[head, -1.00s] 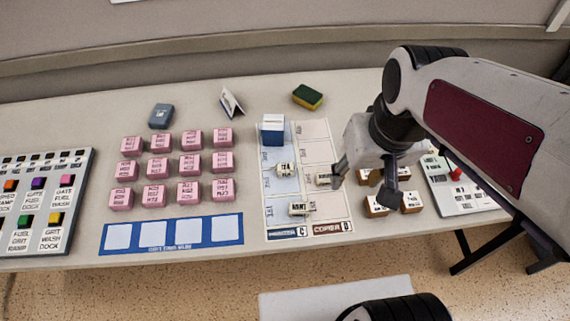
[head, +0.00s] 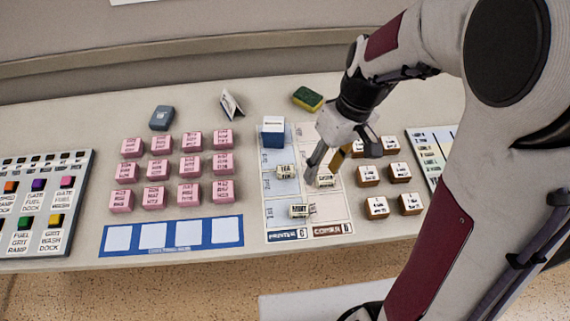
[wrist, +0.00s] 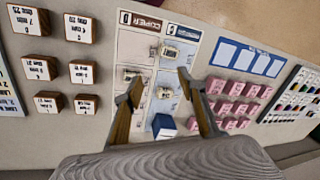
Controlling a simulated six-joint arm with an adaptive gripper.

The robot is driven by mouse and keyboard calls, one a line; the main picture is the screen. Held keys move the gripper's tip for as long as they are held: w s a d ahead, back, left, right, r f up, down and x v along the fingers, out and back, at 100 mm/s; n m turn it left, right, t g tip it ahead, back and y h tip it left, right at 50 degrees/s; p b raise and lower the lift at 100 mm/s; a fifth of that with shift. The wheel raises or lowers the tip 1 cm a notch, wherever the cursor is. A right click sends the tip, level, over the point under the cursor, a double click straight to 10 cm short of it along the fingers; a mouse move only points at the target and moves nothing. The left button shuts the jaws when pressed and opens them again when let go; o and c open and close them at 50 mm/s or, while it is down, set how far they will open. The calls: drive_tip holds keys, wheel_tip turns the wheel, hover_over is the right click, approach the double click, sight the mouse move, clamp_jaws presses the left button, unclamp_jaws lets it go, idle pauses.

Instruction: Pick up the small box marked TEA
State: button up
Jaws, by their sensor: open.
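The small pale box marked TEA (head: 286,171) sits on the left, blue-tinted column of the sheet (head: 273,222). In the wrist view the TEA box (wrist: 164,92) shows between the two fingers, beyond them. My gripper (head: 322,174) is open and empty, above the sheet and to the right of the TEA box in the head view. The fingers (wrist: 158,78) point down at the sheet and look apart from the box. A second pale box (head: 325,180) is in the right column, close by the fingertips. A third pale box (head: 299,210) is nearer the front edge.
A blue-and-white box (head: 272,132) stands at the sheet's back left. Pink cubes (head: 190,165) stand in rows to the left, behind a blue strip (head: 170,236). Several brown boxes with white tops (head: 377,207) stand to the right. A sponge (head: 308,98) lies at the back.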

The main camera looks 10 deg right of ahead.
sight(286, 167)
drive_tip(key=w+a+f+n, duration=0.1)
drive_tip(key=w+f+n, duration=0.1)
drive_tip(key=w+f+n+y, duration=0.1)
drive_tip(key=w+f+n, duration=0.1)
drive_tip(key=w+n, duration=0.1)
drive_tip(key=w+a+f+n, duration=0.1)
drive_tip(key=w+f+n, duration=0.1)
drive_tip(key=shift+w+a+f+y, duration=0.2)
drive_tip(key=shift+a+f+y, duration=0.05)
drive_tip(key=shift+a+y, duration=0.1)
drive_tip(key=shift+w+a+r+n+t, duration=0.15)
drive_tip(key=shift+w+n, duration=0.3)
drive_tip(key=shift+n, duration=0.55)
drive_tip(key=shift+w+a+r+n+t, duration=0.15)
drive_tip(key=shift+w+n, duration=0.25)
drive_tip(key=shift+n, duration=0.6)
drive_tip(key=shift+w+a+r+n, duration=0.15)
drive_tip(key=shift+w+n, duration=0.3)
drive_tip(key=shift+n, duration=0.55)
drive_tip(key=shift+f, duration=0.1)
drive_tip(key=shift+x, duration=1.2)
drive_tip(key=shift+f, duration=0.1)
